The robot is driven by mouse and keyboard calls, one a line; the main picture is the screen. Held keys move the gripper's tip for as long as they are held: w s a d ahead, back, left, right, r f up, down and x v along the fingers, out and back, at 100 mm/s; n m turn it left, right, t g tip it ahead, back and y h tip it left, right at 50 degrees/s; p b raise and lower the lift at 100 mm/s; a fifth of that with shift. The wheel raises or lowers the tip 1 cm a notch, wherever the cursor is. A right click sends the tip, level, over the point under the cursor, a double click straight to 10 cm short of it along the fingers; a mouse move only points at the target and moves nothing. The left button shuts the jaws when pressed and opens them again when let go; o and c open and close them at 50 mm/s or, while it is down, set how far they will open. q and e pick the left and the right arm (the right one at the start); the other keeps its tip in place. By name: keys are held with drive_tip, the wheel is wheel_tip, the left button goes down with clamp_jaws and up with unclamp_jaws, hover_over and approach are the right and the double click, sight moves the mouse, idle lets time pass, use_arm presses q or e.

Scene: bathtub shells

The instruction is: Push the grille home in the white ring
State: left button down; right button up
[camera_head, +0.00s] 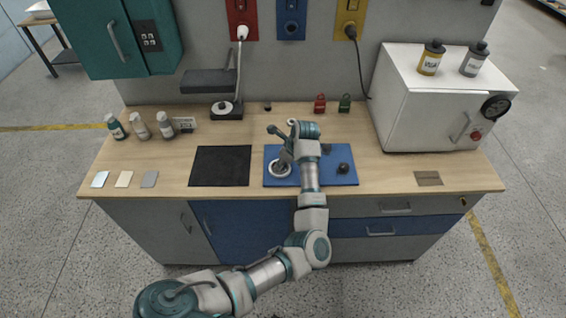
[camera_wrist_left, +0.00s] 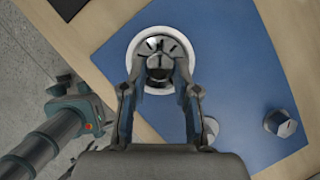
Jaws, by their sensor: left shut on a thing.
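The white ring (camera_head: 272,170) lies on the blue mat (camera_head: 350,180). In the left wrist view the white ring (camera_wrist_left: 133,46) surrounds the slotted metal grille (camera_wrist_left: 158,45), which looks roughly centred in it. My left gripper (camera_head: 283,160) is above the ring. In the wrist view my left gripper (camera_wrist_left: 159,76) has its two fingers around a dark middle part of the grille, and is shut on it. Whether the grille is flush or raised in the ring cannot be told. My right gripper is not in view.
A dark knob (camera_head: 343,168) is on the mat, right of my arm. A black mat (camera_head: 220,166) lies to the left. Several bottles (camera_head: 140,126) stand at the back left. A white cabinet (camera_head: 425,100) stands at the right. The bench's front left holds small flat plates (camera_head: 124,179).

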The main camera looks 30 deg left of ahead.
use_arm(q)
drive_tip(key=shift+f, duration=0.3)
drive_tip(key=c, duration=0.8)
unclamp_jaws()
drive_tip(key=shift+r, duration=0.1)
drive_tip(key=v, duration=1.2)
